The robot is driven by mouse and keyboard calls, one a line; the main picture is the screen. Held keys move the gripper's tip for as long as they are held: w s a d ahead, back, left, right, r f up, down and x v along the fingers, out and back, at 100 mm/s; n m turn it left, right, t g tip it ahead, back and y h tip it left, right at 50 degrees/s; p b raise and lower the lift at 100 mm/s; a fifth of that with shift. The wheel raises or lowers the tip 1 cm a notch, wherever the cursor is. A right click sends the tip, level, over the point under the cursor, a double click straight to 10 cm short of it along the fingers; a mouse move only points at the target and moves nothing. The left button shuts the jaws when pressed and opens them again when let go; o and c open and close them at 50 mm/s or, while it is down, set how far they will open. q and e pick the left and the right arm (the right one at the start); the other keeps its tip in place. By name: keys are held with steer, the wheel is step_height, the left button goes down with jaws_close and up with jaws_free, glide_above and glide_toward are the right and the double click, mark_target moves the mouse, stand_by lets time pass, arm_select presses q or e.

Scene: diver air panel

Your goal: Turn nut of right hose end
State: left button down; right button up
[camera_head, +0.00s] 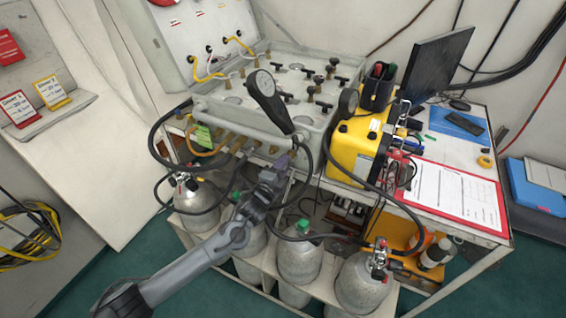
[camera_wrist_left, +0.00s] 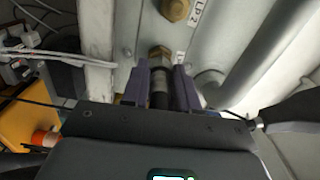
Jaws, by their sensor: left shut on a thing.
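My left gripper (camera_head: 284,163) reaches up to the lower front of the grey air panel (camera_head: 228,117). In the left wrist view, its two purple-grey fingers (camera_wrist_left: 162,88) are shut on the right hose end (camera_wrist_left: 160,92), one on each side. A metal nut (camera_wrist_left: 160,54) shows just beyond the fingertips, against the panel face. In the head view, the gripper hides the hose end and nut. A separate brass fitting (camera_wrist_left: 176,9) with an "LP2" label sits farther along the panel. My right gripper is in neither view.
A yellow case (camera_head: 352,150) is to the right. Several grey cylinders (camera_head: 299,262) with hoses stand below. A thick grey pipe (camera_wrist_left: 256,62) runs beside the hose end.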

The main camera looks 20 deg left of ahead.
arm_select(q)
steer(key=n+p, duration=0.2)
steer(key=n, duration=0.3)
steer(key=shift+n, duration=0.4)
steer(key=n+p, duration=0.1)
steer(key=n, duration=0.4)
steer(key=shift+d+f+p, duration=0.1)
steer(key=shift+p, duration=0.2)
steer(key=c, duration=0.8)
jaws_free()
steer(key=shift+c, duration=0.2)
steer(key=shift+s, duration=0.15)
steer(key=s+a+p, duration=0.1)
steer(key=s+p, duration=0.1)
steer(key=s, duration=0.8)
steer(key=shift+s, duration=0.25)
steer(key=shift+a+f, duration=0.1)
